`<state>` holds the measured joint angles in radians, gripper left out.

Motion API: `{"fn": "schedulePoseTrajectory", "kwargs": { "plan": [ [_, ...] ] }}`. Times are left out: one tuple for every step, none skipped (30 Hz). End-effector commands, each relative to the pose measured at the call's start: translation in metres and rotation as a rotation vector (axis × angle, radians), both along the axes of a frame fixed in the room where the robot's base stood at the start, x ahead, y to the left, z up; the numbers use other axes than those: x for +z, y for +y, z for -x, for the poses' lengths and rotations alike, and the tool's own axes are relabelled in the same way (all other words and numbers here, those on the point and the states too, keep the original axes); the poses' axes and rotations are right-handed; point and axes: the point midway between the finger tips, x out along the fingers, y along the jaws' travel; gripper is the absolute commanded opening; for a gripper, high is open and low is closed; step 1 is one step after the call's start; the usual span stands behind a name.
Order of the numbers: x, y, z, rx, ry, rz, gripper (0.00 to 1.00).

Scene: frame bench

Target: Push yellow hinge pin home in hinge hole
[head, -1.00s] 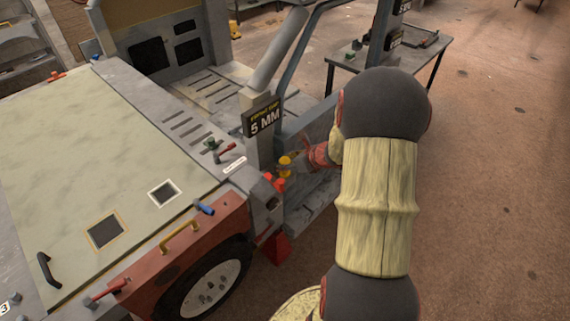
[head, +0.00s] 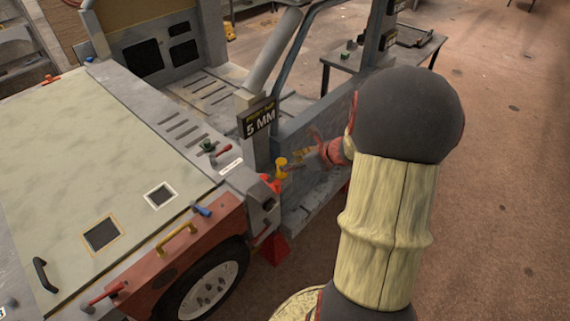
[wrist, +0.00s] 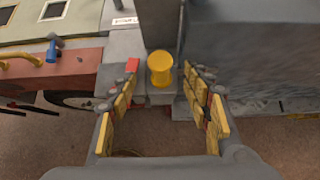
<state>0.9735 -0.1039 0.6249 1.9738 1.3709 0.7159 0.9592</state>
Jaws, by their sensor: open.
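The yellow hinge pin (head: 281,167) stands at the corner of the vehicle, beside the post with the "5 MM" sign. In the wrist view its round yellow head (wrist: 160,64) shows just beyond the fingertips, midway between them. My gripper (head: 299,165) is at the pin's right in the head view. In the wrist view my gripper (wrist: 161,90) is open, with yellow pads on both fingers and nothing between them. The hinge hole is hidden, and I cannot tell how deep the pin sits.
A red block (wrist: 132,65) is close to the pin's left. The sign post (head: 258,125) and a grey panel (wrist: 250,55) rise near the gripper. A blue handle (head: 201,211) and a yellow handle (head: 176,238) lie along the vehicle's edge. Open floor is at the right.

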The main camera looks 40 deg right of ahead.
Motion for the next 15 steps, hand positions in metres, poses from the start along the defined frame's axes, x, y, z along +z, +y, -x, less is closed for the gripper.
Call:
{"fn": "schedulePoseTrajectory", "kwargs": {
  "plan": [
    [0.008,-0.002,0.008,-0.003,-0.002,0.004,0.49],
    [0.012,-0.002,0.011,-0.003,-0.002,0.003,0.49],
    [0.015,-0.002,0.017,-0.003,-0.001,0.001,0.49],
    [0.018,-0.003,0.020,-0.002,-0.001,0.002,0.49],
    [0.021,-0.003,0.022,-0.002,-0.001,0.002,0.49],
    [0.024,-0.003,0.026,-0.002,-0.001,0.002,0.49],
    [0.026,-0.004,0.028,-0.001,-0.001,0.001,0.49],
    [0.028,-0.004,0.030,-0.001,-0.001,0.001,0.49],
    [0.030,-0.004,0.032,-0.002,-0.001,0.001,0.49],
    [0.030,-0.004,0.033,-0.001,0.000,0.000,0.49],
    [0.031,-0.003,0.034,0.000,0.000,0.000,0.49],
    [0.031,-0.003,0.035,0.000,0.001,0.000,0.49],
    [0.032,-0.003,0.035,0.000,0.001,0.000,0.49],
    [0.032,-0.003,0.035,0.001,0.001,-0.001,0.49],
    [0.032,-0.003,0.035,0.001,0.001,-0.001,0.49]
  ]
}}
